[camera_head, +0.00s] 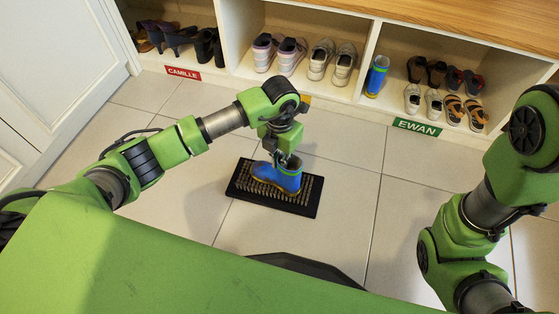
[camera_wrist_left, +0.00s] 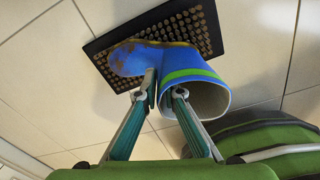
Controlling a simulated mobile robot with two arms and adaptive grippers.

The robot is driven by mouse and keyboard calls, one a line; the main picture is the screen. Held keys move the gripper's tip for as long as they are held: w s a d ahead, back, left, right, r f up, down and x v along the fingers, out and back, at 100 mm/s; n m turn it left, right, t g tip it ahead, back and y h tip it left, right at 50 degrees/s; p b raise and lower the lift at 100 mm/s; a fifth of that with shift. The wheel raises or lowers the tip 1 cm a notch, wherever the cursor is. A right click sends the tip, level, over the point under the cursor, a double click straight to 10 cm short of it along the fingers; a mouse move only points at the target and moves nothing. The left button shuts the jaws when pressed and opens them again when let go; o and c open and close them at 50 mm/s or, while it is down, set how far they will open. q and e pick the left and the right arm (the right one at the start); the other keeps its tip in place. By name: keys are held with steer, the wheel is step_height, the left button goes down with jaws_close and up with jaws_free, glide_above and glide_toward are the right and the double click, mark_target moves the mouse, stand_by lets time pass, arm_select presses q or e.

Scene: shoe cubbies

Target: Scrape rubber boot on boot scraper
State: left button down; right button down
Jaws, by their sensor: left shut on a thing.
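A blue rubber boot (camera_head: 285,178) with a green band stands upright on a black boot scraper (camera_head: 300,206) with bristles on the tiled floor. My left gripper (camera_head: 284,160) reaches down from above and is shut on the boot's shaft wall. In the left wrist view, the fingers (camera_wrist_left: 166,88) pinch the shaft of the boot (camera_wrist_left: 182,62), one finger at the rim's opening. Brown dirt shows on the boot's foot, which lies over the scraper (camera_wrist_left: 200,28). My right arm is at the right of the head view; its gripper is out of view.
A matching blue boot (camera_head: 377,76) stands in the cubby above the green EWAN label (camera_head: 417,127), beside sandals and small shoes. Other shoes fill the cubbies to the left, above the red CAMILLE label (camera_head: 183,73). The floor (camera_head: 340,165) around the scraper is clear.

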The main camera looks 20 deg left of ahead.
arm_select(q)
steer(key=shift+f, duration=0.45)
